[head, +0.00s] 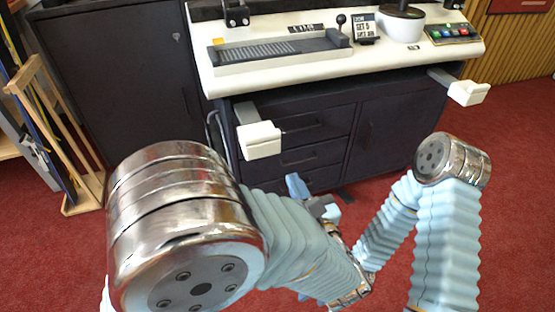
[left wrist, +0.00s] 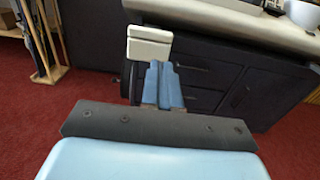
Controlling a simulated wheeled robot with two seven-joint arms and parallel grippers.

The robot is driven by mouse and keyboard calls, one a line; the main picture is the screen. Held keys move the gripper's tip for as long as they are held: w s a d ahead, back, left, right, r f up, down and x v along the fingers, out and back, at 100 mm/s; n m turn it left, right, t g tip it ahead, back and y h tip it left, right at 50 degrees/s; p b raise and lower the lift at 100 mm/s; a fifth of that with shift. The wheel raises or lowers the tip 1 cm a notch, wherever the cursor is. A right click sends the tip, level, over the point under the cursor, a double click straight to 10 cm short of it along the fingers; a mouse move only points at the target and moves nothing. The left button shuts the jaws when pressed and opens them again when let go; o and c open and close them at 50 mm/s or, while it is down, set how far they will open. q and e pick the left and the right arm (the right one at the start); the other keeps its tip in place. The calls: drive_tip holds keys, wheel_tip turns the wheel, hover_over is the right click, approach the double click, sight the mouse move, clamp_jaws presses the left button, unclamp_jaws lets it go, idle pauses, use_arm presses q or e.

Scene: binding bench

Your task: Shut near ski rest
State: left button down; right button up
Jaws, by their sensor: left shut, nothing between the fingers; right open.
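The near ski rest is a cream block (head: 259,139) on a grey arm that sticks out from the bench's left front. In the left wrist view its block (left wrist: 149,43) lies ahead, just left of my fingertips. My left gripper (head: 297,185) is shut and empty, below and to the right of the block in the head view. Its blue fingers (left wrist: 163,85) are together in the left wrist view. I cannot tell whether they touch the block; a gap shows in the head view. I cannot make out my right gripper.
A second cream-ended rest (head: 468,92) sticks out at the bench's right. The white-topped bench (head: 300,78) has dark drawers (head: 310,157) below. A wooden rack (head: 45,130) with skis stands at the left. Red carpet is open at the right.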

sight(270, 136)
use_arm(q)
drive_tip(key=p+x, duration=0.1)
drive_tip(key=x, duration=1.3)
drive_tip(key=shift+f+p, duration=0.1)
drive_tip(key=shift+p, duration=0.2)
drive_tip(key=b+x, duration=0.2)
drive_tip(key=x, duration=1.4)
drive_tip(key=shift+f+b, duration=0.1)
drive_tip(key=shift+b, duration=0.25)
drive_tip(key=shift+w+a, duration=0.15)
drive_tip(key=shift+w, duration=0.1)
drive_tip(key=shift+w+a+r, duration=0.1)
drive_tip(key=shift+r, duration=0.2)
